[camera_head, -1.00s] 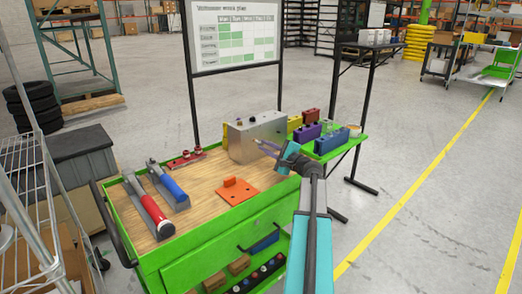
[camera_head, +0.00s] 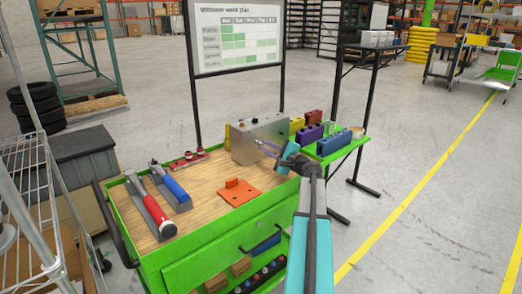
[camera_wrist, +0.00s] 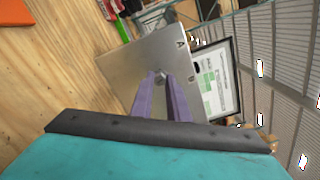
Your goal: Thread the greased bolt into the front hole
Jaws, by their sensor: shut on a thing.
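The chassis fixture, a grey metal box (camera_head: 250,150), stands at the far right of the wooden cart top. In the wrist view its metal face (camera_wrist: 125,75) shows the letters A and B near one edge. My gripper (camera_head: 261,145) is at the box's right front side, its purple fingers pointing at it. In the wrist view the fingers (camera_wrist: 160,82) are closed on a small dark grey piece (camera_wrist: 159,76), which looks like the bolt. The piece lies in front of the metal face; I cannot tell if it touches or enters a hole. Grease cannot be made out.
An orange bracket (camera_head: 239,191) lies on the cart top (camera_head: 205,178). Red-handled (camera_head: 158,215) and blue-handled tools (camera_head: 174,186) lie at the left. Purple (camera_head: 309,137) and blue bins (camera_head: 331,143) stand on the green shelf at the right. A whiteboard (camera_head: 237,40) stands behind.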

